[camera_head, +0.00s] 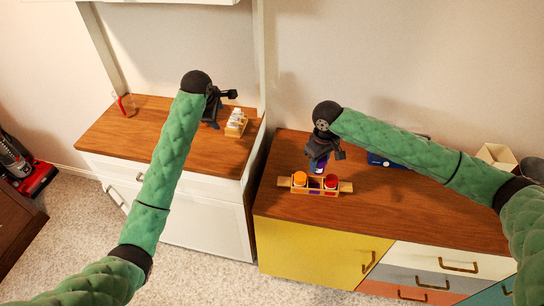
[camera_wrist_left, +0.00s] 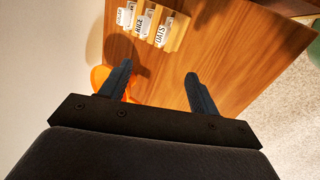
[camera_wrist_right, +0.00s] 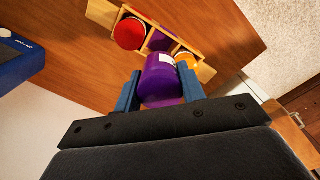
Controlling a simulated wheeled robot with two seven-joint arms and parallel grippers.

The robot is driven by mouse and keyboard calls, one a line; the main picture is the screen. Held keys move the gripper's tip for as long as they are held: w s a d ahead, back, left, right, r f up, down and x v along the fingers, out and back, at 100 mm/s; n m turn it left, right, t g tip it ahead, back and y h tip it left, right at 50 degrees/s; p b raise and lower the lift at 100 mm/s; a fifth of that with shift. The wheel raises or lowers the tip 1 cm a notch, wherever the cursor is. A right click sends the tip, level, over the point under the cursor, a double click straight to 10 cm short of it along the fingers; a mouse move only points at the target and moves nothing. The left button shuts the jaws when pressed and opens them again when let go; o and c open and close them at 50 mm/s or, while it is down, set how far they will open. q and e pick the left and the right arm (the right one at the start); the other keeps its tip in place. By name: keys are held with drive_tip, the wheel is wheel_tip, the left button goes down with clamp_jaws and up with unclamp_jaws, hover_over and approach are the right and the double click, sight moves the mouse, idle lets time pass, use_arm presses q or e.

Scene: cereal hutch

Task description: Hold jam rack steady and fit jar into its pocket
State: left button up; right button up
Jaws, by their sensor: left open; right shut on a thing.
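The jam rack (camera_head: 345,187) is a wooden holder with end handles near the front edge of the right cabinet top. An orange jar (camera_head: 299,179) sits in its left pocket and a red jar (camera_head: 331,182) in its right. The middle pocket shows purple inside. My right gripper (camera_wrist_right: 160,92) is shut on a purple jar (camera_wrist_right: 162,75) with a white label. It holds the jar just above the rack; the exact gap cannot be told. My left gripper (camera_wrist_left: 157,86) is open and empty over the left cabinet, away from the jam rack.
A small wooden rack (camera_head: 236,130) of white containers labelled RICE and OATS stands on the left cabinet, near my left gripper. A glass vessel with red (camera_head: 125,106) is at that cabinet's far left. A blue box (camera_head: 382,160) lies behind my right arm. A gap separates the cabinets.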

use_arm(q)
drive_tip(key=s+d+f+g+h, duration=0.2)
drive_tip(key=s+d+f+g, duration=0.15)
drive_tip(key=s+d, duration=0.5)
drive_tip(key=g+h, duration=0.1)
drive_tip(key=g, duration=0.2)
approach(286, 180)
drive_tip(key=shift+t, duration=0.25)
drive_tip(key=x, duration=0.8)
drive_tip(key=shift+s+d+f, duration=0.1)
drive_tip(key=shift+s+f, duration=0.25)
drive_tip(key=c, duration=1.1)
